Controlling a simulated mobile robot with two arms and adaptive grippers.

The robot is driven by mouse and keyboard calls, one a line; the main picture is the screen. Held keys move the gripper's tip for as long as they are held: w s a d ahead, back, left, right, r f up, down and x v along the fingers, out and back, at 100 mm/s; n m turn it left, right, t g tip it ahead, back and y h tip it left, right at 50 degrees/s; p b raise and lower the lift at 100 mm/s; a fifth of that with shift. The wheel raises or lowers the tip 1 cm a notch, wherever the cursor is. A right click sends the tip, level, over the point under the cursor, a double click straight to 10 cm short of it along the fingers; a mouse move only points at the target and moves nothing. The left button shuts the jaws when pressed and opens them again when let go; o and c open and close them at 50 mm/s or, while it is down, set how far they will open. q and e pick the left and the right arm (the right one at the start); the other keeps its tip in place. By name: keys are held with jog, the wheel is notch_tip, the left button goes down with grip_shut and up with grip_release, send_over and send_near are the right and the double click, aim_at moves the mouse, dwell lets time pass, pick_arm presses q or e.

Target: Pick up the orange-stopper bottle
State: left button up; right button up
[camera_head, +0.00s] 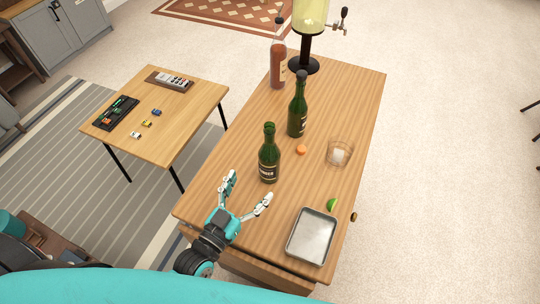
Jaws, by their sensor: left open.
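A green bottle with a dark label (269,160) stands upright on the wooden table, nearest to me. A second green bottle (298,112) stands behind it to the right. A bottle of reddish-orange liquid (277,70) stands farther back, with a dark top. No orange stopper clearly shows on any of them. A small orange round piece (301,150) lies right of the nearest bottle. My left gripper (248,186) is open and empty, its fingers spread just in front of and left of the nearest bottle, apart from it. My right gripper is out of view.
On the table are a glass (340,153), a lime piece (332,204), a metal tray (292,247) and a drink dispenser (305,45) at the back. A low table (195,100) at left holds small items. The bar table's left strip is clear.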

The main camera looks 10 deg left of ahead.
aim_at(264, 166)
pick_arm(q)
jog(key=x, duration=0.4)
jog(key=shift+r+p, duration=0.1)
jog(key=shift+p, duration=0.2)
jog(key=shift+w+d, duration=0.25)
jog(key=shift+w, duration=0.6)
jog(key=p+x, duration=0.2)
jog(key=x, duration=0.2)
jog(key=shift+w, duration=0.25)
jog(key=shift+w+d, duration=0.15)
jog(key=shift+w, duration=0.1)
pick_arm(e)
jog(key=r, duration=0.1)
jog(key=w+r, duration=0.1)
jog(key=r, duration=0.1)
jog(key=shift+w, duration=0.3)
pick_arm(q)
jog(key=shift+s, duration=0.1)
jog(key=shift+c, duration=0.4)
jog(key=c, duration=1.6)
grip_shut()
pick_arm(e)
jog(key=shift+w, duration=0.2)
